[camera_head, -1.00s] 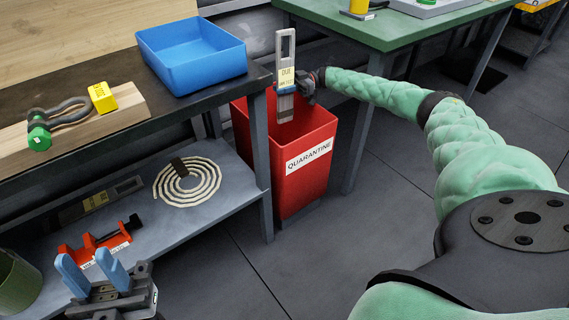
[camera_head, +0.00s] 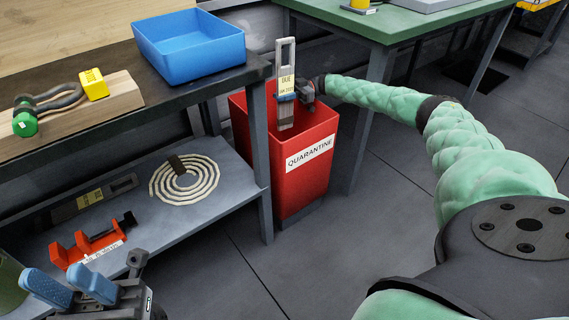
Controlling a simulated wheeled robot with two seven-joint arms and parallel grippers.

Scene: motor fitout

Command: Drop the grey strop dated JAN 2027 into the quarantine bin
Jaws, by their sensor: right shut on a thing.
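The grey strop (camera_head: 286,56) has a yellow tag reading DUE JAN 2027 and hangs upright. My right gripper (camera_head: 287,92) is shut on it, with the strop's lower end at the mouth of the red quarantine bin (camera_head: 308,178). The bin stands on the floor with a white QUARANTINE label facing me. Its inside bottom is hidden. My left gripper (camera_head: 72,288) is at the lower left, its two blue fingers apart and nothing seen between them.
A blue tray (camera_head: 190,52) sits on the bench left of the bin. A shackle (camera_head: 48,103) with a yellow tag lies on a wood block. The lower shelf holds a coiled rope (camera_head: 184,180), a red clamp (camera_head: 85,247) and another grey strop (camera_head: 95,197). A green table (camera_head: 400,25) stands behind the bin.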

